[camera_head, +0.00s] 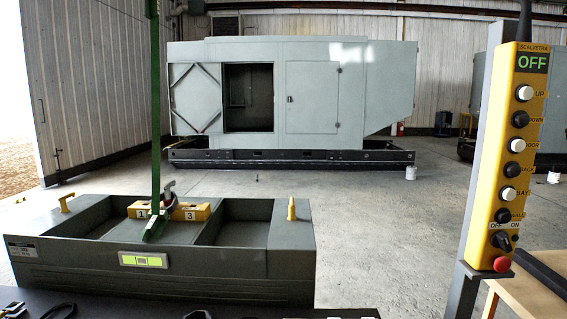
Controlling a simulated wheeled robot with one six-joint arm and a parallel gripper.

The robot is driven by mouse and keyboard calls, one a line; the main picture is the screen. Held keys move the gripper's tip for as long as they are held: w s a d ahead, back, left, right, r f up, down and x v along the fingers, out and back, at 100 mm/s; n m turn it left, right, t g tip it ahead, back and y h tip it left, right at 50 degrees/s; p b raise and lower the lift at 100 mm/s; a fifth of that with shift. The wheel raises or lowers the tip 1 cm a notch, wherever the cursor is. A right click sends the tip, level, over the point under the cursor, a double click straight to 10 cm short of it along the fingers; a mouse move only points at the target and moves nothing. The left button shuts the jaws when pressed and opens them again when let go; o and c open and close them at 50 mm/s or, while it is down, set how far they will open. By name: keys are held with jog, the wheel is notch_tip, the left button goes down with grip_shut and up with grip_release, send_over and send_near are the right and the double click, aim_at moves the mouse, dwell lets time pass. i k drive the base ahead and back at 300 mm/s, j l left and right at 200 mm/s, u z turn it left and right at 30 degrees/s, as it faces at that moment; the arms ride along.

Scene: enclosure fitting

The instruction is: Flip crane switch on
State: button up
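The yellow crane control box (508,150) hangs upright at the right of the head view, with a green display (532,63) at its top reading OFF. The black rotary crane switch (501,241) sits near the bottom of the box, under the labels OFF and ON. Its exact pointing is hard to make out at this size. A red button (502,264) is just below it. A column of white and black push buttons runs above it, with labels such as UP, DOWN, DOOR and BACK. My gripper is not in view.
A grey-green enclosure part (275,265) with yellow posts stands at front left. A green sling (156,110) hangs to a yellow block (190,213) marked 1 and 3. A grey post (480,150) stands beside the control box. A large grey enclosure (310,95) stands behind open floor.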

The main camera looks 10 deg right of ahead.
aim_at(501, 239)
jog(key=z, duration=1.9)
